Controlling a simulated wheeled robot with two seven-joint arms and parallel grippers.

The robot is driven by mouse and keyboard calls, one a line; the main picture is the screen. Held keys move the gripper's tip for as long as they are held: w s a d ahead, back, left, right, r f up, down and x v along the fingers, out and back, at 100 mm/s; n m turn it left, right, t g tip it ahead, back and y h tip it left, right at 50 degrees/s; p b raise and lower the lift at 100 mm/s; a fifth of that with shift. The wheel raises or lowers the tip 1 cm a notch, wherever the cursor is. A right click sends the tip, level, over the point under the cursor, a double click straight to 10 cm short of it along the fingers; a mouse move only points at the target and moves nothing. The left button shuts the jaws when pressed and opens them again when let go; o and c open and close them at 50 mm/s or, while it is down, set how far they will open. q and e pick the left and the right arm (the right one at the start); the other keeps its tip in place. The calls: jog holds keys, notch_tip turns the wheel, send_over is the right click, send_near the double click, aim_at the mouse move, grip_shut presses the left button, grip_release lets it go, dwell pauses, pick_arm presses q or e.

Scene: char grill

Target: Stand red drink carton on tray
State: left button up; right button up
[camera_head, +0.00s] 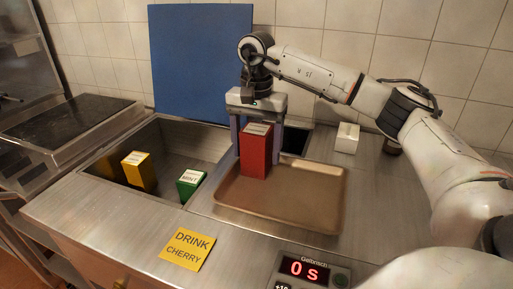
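The red drink carton (256,155) is upright at the back left of the brown tray (318,205). Its base appears to be on or just over the tray surface. My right gripper (257,140) points down over it, with one finger on each side of the carton's upper part. The fingers are very close to its sides, and I cannot tell whether they press on it. My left gripper is not in view.
A sunken bin holds a yellow carton (139,172) and a green carton (190,184) labelled MINT. A yellow card (187,249) reads DRINK CHERRY. A timer (305,270) shows 0 S. A white box (347,138) stands behind the tray. The tray's front is clear.

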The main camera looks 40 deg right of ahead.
notch_tip(320, 180, up, 11)
jog(key=shift+r+p, duration=0.15)
jog(key=shift+p, duration=0.6)
jog(key=shift+r, duration=0.55)
